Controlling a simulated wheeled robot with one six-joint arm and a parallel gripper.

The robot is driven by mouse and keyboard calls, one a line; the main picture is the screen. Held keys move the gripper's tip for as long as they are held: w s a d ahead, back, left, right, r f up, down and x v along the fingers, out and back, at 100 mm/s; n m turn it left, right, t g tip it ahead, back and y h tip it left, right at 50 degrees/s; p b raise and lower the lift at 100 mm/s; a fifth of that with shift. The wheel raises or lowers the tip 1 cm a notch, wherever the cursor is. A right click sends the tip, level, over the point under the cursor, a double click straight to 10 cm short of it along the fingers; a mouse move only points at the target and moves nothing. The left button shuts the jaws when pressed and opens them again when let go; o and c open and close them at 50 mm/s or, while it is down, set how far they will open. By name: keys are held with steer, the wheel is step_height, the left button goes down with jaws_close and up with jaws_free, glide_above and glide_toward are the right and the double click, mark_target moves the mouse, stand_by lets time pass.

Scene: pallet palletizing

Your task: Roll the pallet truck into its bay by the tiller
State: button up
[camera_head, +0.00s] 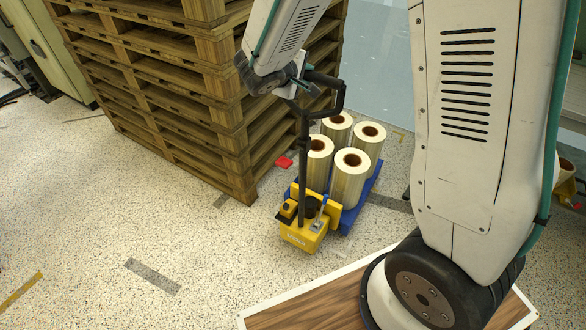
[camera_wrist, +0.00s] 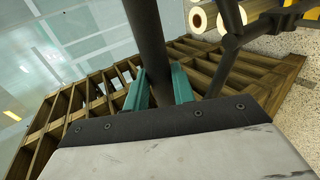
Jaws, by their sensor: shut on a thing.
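The pallet truck has a yellow body (camera_head: 300,238) low in the middle of the head view. Its black tiller (camera_head: 304,150) rises from the body to a looped handle (camera_head: 341,97). My gripper (camera_wrist: 159,88) is shut on the tiller handle, and its teal fingers lie on either side of a black bar (camera_wrist: 146,30) in the wrist view. In the head view the fingers are partly hidden by my wrist. A blue pallet (camera_head: 349,218) with several cream film rolls (camera_head: 351,178) sits just behind the yellow body. The forks are hidden. I cannot tell which floor marks bound the bay.
A tall stack of wooden pallets (camera_head: 190,130) stands close left of the truck. A small red object (camera_head: 284,162) lies by its foot. Dark strips (camera_head: 152,277) and yellow marks (camera_head: 20,290) are on the speckled floor. Open floor lies at the front left.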

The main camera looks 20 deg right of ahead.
steer(key=shift+w+d, duration=0.65)
steer(key=shift+d, duration=0.2)
steer(key=shift+w+d, duration=0.6)
steer(key=shift+d, duration=0.3)
steer(key=shift+w+d, duration=0.65)
steer(key=shift+d, duration=0.2)
steer(key=shift+w+d, duration=1.15)
steer(key=shift+d, duration=0.45)
steer(key=shift+w+d, duration=1.2)
steer(key=shift+d, duration=0.45)
steer(key=shift+w+d, duration=1.15)
steer(key=shift+d, duration=0.45)
steer(key=w+d, duration=0.2)
steer(key=d, duration=0.1)
steer(key=w+d, duration=0.2)
steer(key=d, duration=0.1)
steer(key=w+d, duration=0.3)
steer(key=shift+d, duration=0.4)
